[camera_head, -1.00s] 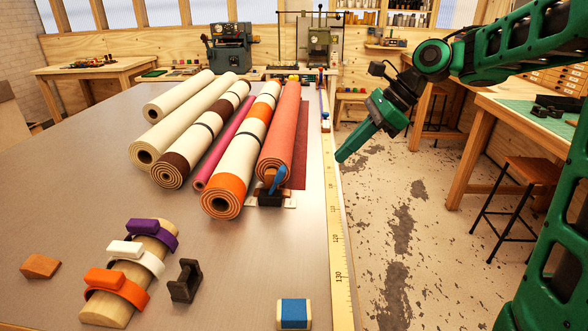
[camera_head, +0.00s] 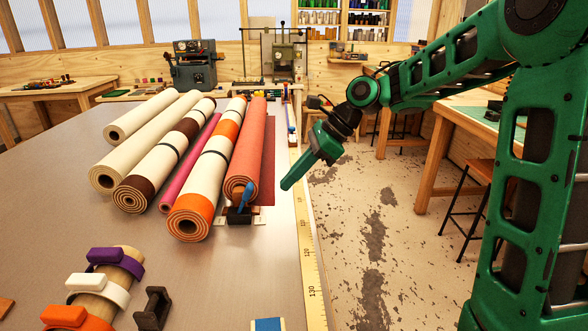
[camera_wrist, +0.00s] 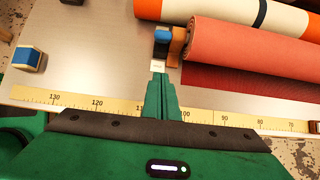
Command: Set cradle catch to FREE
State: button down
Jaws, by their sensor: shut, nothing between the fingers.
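The cradle catch is a blue lever (camera_head: 245,196) on a dark block (camera_head: 238,216), at the near end of the coral roll (camera_head: 253,150). In the wrist view the lever (camera_wrist: 162,35) shows as a blue cap on the dark block, beside a brown wooden cradle piece (camera_wrist: 178,45). A small white label (camera_wrist: 158,66) lies just in front of it; its lettering is too small to read. My green gripper (camera_head: 286,186) is shut and empty, over the table's right edge, apart from the lever. In the wrist view its fingertips (camera_wrist: 160,80) point toward the catch.
Several other rolls lie left of the coral one, the nearest an orange and cream roll (camera_head: 190,221). A yellow measuring strip (camera_head: 309,270) runs along the table's right edge. Banded stand (camera_head: 97,290), black holder (camera_head: 154,308) and blue block (camera_head: 267,324) are at the front.

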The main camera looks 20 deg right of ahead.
aim_at(244, 199)
jog(key=x, duration=0.3)
jog(key=shift+a+f, duration=0.2)
jog(key=a, duration=0.1)
jog(key=a+r, duration=0.1)
jog(key=w+a, duration=0.1)
jog(key=a, duration=0.1)
jog(key=shift+r, duration=0.15)
